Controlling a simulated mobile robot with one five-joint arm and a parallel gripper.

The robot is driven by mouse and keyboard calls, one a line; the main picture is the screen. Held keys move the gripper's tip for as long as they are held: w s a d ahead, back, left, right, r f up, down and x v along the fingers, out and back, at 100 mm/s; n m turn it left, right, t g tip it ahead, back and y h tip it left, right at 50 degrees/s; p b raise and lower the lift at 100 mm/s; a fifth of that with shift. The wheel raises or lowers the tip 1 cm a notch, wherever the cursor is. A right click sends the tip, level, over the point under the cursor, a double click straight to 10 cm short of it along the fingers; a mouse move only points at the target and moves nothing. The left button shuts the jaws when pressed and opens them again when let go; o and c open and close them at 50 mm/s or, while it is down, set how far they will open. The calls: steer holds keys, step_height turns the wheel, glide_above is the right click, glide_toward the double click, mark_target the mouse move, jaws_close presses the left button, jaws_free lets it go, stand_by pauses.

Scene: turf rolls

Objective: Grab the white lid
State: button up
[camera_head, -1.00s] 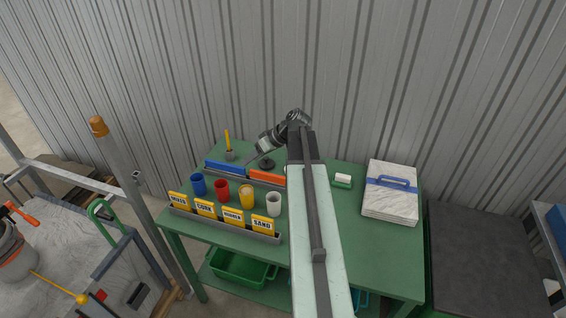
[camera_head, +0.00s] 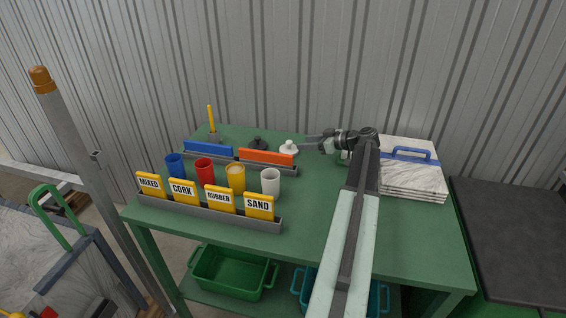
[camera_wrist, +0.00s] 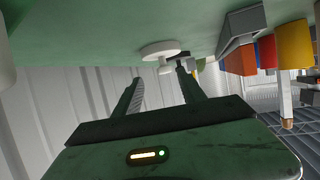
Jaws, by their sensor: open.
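The white lid (camera_head: 289,149), a small round disc with a knob on top, sits on the green table behind the orange bar. In the wrist view, where the table appears at the top, the white lid (camera_wrist: 160,50) lies just beyond the fingertips, roughly in line with the gap between them. My gripper (camera_head: 308,143) is just right of the lid in the head view, pointing left at it. My gripper (camera_wrist: 160,76) is open and empty in the wrist view, with its two fingers apart. I cannot tell whether a fingertip touches the lid.
A black lid (camera_head: 258,143) stands left of the white one. The blue bar (camera_head: 208,149) and orange bar (camera_head: 266,157) sit in front. Several cups, including a white cup (camera_head: 270,183), stand nearer. Stacked marbled slabs (camera_head: 412,175) lie right. A corrugated wall (camera_head: 270,60) rises behind.

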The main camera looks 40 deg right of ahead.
mark_target(290, 142)
steer(key=shift+w, duration=0.2)
steer(key=b+x, duration=0.1)
steer(key=x, duration=0.4)
steer(key=b+x, duration=0.1)
steer(key=x, duration=0.2)
steer(key=shift+s+a+r+b, duration=0.1)
steer(key=shift+a+r+b, duration=0.05)
steer(key=shift+a+b, duration=0.2)
steer(key=shift+r, duration=0.1)
jaws_close()
